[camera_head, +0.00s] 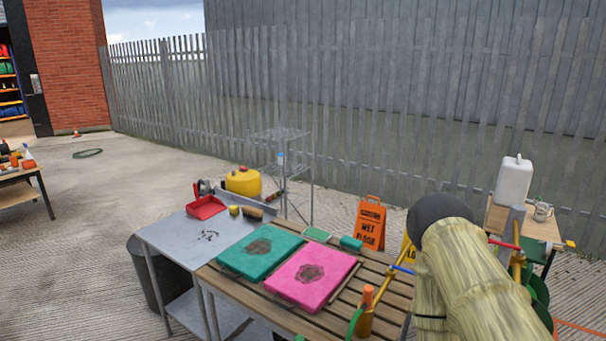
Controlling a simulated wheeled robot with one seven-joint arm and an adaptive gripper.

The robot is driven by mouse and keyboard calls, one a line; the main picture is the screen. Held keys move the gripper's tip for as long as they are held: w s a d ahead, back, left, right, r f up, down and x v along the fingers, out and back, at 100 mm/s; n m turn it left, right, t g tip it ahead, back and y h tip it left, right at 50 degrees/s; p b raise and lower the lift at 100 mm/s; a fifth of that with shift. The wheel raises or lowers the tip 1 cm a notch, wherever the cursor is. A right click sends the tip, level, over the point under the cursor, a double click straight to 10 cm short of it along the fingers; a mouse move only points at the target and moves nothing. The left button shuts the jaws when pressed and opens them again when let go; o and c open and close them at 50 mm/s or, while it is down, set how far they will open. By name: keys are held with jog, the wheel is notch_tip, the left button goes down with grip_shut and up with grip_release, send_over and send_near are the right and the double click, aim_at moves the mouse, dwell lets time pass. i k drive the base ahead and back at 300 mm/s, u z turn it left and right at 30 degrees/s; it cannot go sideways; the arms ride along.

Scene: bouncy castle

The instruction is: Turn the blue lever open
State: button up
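A small blue lever (403,269) sticks out at the lower right, next to a thin yellow pipe (385,280) by the right end of the wooden slatted table. It is seen small, and its right end meets the edge of my arm, so I cannot tell its exact angle. A red lever (503,244) shows right of my arm, by another yellow pipe (518,268). My arm, in a pale streaked cover with a dark rounded end, fills the lower right and hides what lies between the two levers. My gripper is not in view.
The slatted table (377,312) carries a green pad (240,262) and a pink pad (325,290). A metal table (180,236) adjoins it at left. An orange wet floor sign (370,225) stands behind. A white jug (513,181) stands at right. Open floor lies at left.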

aim_at(404, 270)
jog(key=z, duration=1.05)
jog(key=i, duration=0.2)
jog(key=u, duration=0.35)
jog(key=k, duration=0.45)
jog(key=u, duration=0.95)
jog(key=i, duration=1.15)
jog(key=z, duration=0.85)
